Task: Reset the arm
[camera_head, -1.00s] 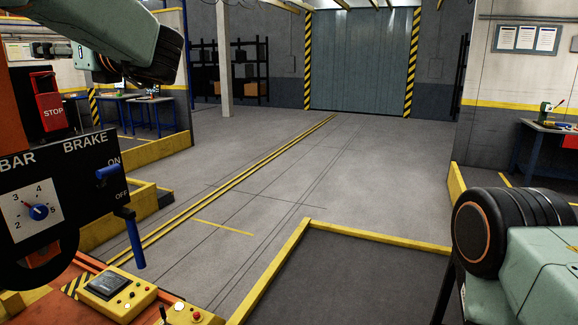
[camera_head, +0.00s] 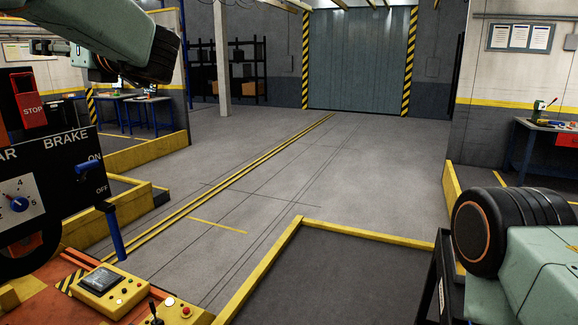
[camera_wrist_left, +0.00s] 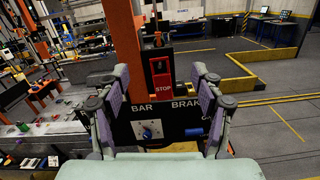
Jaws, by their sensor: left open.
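My left gripper (camera_head: 45,47) is at the upper left edge of the head view, partly cut off, above the control panel. In the left wrist view my left gripper (camera_wrist_left: 155,92) is open, with its two padded fingers wide apart and nothing between them. Beyond the fingers stands the black control panel (camera_wrist_left: 175,118) with a red STOP block (camera_wrist_left: 161,85) and a dial (camera_wrist_left: 148,131). My right arm shows at the lower right of the head view; its gripper is out of frame.
The black panel with BRAKE lettering (camera_head: 66,141) and a blue lever (camera_head: 112,235) stands at the left. A yellow button box (camera_head: 110,290) sits below it. Yellow kerbs (camera_head: 265,270) border the floor. The grey floor (camera_head: 330,170) ahead is open up to a large door (camera_head: 358,60).

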